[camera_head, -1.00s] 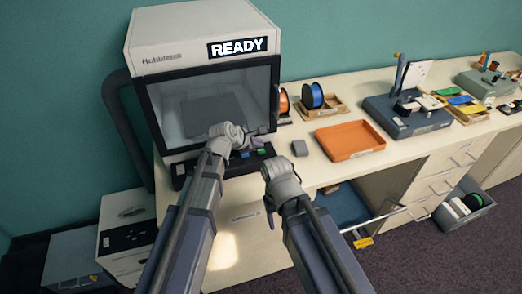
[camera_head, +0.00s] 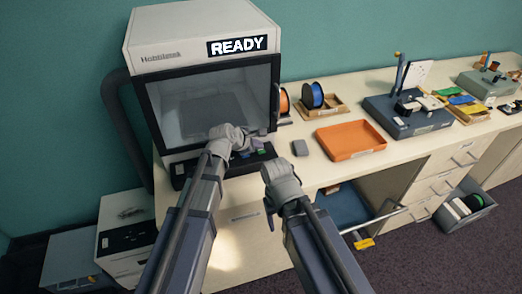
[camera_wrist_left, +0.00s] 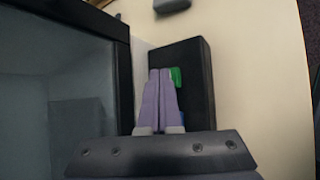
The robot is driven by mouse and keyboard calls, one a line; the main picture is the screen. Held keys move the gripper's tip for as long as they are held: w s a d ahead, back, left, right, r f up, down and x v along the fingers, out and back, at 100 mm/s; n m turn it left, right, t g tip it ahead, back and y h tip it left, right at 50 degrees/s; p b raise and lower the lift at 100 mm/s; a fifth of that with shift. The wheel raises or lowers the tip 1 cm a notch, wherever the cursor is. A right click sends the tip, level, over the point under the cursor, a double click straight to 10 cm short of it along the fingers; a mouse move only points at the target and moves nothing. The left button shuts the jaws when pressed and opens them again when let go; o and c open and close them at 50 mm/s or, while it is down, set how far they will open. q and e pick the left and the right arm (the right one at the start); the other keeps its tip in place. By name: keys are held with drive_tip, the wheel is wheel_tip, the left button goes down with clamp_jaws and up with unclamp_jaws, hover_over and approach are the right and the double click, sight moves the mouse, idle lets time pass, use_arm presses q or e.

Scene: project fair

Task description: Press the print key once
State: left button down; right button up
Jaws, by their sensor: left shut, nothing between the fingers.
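The printer (camera_head: 200,75) is a white and black machine with a glass door and a display reading READY. Its dark key panel (camera_head: 180,172) juts out below the door. A green key (camera_head: 262,152) shows on the panel, and also in the left wrist view (camera_wrist_left: 175,77). A bit of blue key (camera_wrist_left: 182,118) shows beside my fingers. My left gripper (camera_head: 252,146) is shut and empty, its tips (camera_wrist_left: 160,72) right beside the green key; I cannot tell whether they touch it. My right gripper (camera_head: 269,207) hangs in front of the counter edge; its finger gap is not clear.
An orange tray (camera_head: 350,153), a grey block (camera_head: 300,147) and a wooden tray with a blue spool (camera_head: 312,95) lie right of the printer. A drawer (camera_head: 345,208) stands open below the counter.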

sight(258, 151)
use_arm(q)
drive_tip(key=shift+f+b, duration=0.4)
drive_tip(key=shift+f, duration=0.05)
drive_tip(key=shift+r, duration=0.1)
idle(0.4)
drive_tip(key=shift+r+p, duration=0.85)
drive_tip(key=shift+p, duration=0.05)
wheel_tip(258, 151, up, 5)
drive_tip(key=p, duration=0.5)
idle(0.6)
